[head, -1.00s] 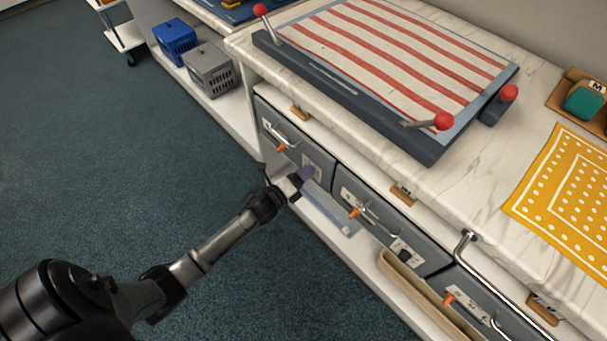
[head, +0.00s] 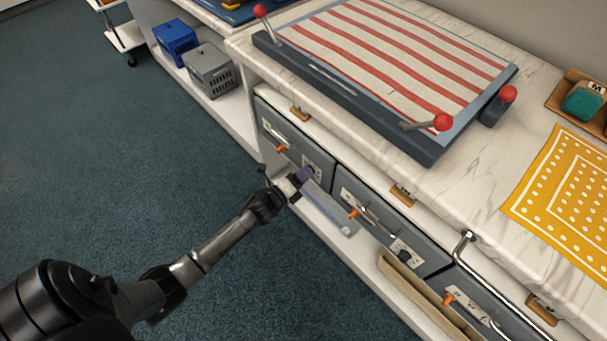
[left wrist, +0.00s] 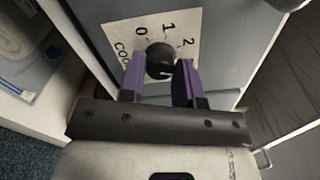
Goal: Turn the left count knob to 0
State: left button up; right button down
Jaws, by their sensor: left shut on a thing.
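The left count knob (left wrist: 160,57) is a round black knob on a white plate (left wrist: 117,38) marked 0, 1 and 2. In the left wrist view the 0 is at its upper left, the 1 above it and the 2 at its upper right. My left gripper (left wrist: 160,80) is shut on the knob, with one purple finger on each side. I cannot tell clearly which number the knob points to. In the head view my left gripper (head: 303,177) is at the left drawer front (head: 318,160) and hides the knob. My right gripper is not in view.
An orange lever (head: 281,149) and a bar handle sit left of the knob. A second drawer front (head: 385,220) with another black knob (head: 404,255) is to the right. A bluish clear tray (head: 330,208) lies on the shelf below. The floor at left is clear.

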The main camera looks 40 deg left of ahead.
pick_arm(q)
jog(key=shift+r+n+p, duration=0.1)
jog(key=shift+n+p, duration=3.65)
jog(key=shift+n, duration=9.65)
jog(key=o, duration=0.9)
jog(key=shift+s, duration=0.15)
jog(key=s, duration=0.4)
jog(key=s+a, duration=0.1)
jog(key=s, duration=0.8)
jog(key=shift+s+a+p, duration=0.2)
jog(key=shift+a+p, duration=0.1)
jog(key=shift+p, duration=0.1)
